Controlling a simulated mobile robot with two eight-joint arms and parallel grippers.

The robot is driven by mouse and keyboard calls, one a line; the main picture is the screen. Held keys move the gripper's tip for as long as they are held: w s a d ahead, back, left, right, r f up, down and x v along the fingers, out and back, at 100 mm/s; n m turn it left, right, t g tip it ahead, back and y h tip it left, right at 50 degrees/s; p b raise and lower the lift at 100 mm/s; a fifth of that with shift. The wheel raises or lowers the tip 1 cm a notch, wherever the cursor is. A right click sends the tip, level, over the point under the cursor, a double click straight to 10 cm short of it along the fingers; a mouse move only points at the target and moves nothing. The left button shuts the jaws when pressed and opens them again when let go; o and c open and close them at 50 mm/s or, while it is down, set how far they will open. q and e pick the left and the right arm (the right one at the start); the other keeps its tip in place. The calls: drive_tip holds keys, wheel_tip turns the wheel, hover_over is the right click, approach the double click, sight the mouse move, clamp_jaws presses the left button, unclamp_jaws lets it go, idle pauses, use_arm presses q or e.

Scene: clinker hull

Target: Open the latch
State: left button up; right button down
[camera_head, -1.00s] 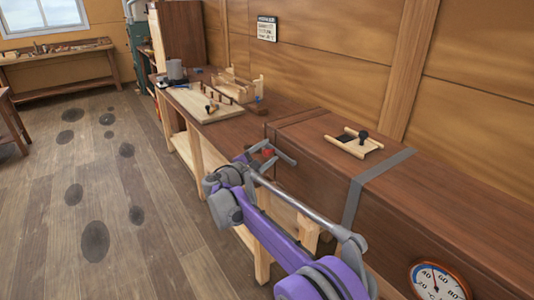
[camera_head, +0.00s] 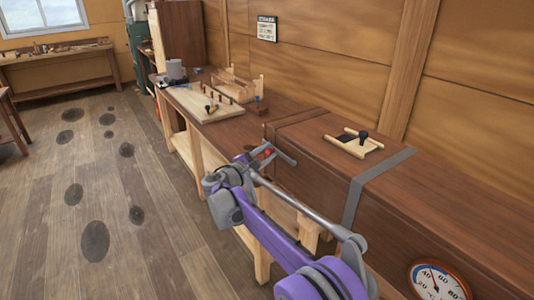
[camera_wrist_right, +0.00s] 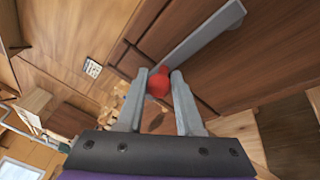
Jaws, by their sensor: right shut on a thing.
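The long brown wooden box (camera_head: 440,215) lies along the bench, with a grey band (camera_head: 353,200) around it. A red knob (camera_wrist_right: 158,83), which I take to be the latch's handle, is between the fingertips of my right gripper (camera_wrist_right: 160,88) in the right wrist view. The gripper is shut on it. My left gripper is out of view.
A small wooden frame with a black knob (camera_head: 355,143) rests on the box top. A dial gauge (camera_head: 438,281) is on its near side. A board with pegs (camera_head: 206,104) lies farther along the bench. The floor (camera_head: 110,200) at left is open.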

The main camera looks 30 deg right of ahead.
drive_tip(key=shift+r, duration=0.15)
idle(0.8)
drive_tip(key=shift+s+r+m+h+p, duration=0.15)
drive_tip(key=shift+r+m+h+p, duration=0.35)
drive_tip(key=shift+r+m+p, duration=0.5)
drive_tip(key=r+m, duration=0.1)
drive_tip(key=m, duration=0.2)
drive_tip(key=shift+s+d+r+h+p, duration=0.1)
drive_tip(key=shift+s+r+h+p, duration=0.25)
drive_tip(key=shift+s+h+p, duration=0.05)
drive_tip(key=shift+s+d+r+m+g+h+p, duration=0.15)
drive_tip(key=shift+s+r+m+g+h+p, duration=1)
drive_tip(key=shift+m, duration=2.55)
drive_tip(key=shift+s+d+f+m+g+p, duration=0.1)
drive_tip(key=shift+s+m+g+p, duration=0.4)
drive_tip(key=shift+s+m+g, duration=1.9)
drive_tip(key=shift+s+d+r+m+g+h+p, duration=0.15)
drive_tip(key=shift+s+r+m+g+h+p, duration=0.55)
drive_tip(key=shift+s+m, duration=2.8)
drive_tip(key=w+m, duration=0.3)
drive_tip(key=shift+f, duration=0.15)
drive_tip(key=c, duration=0.6)
unclamp_jaws()
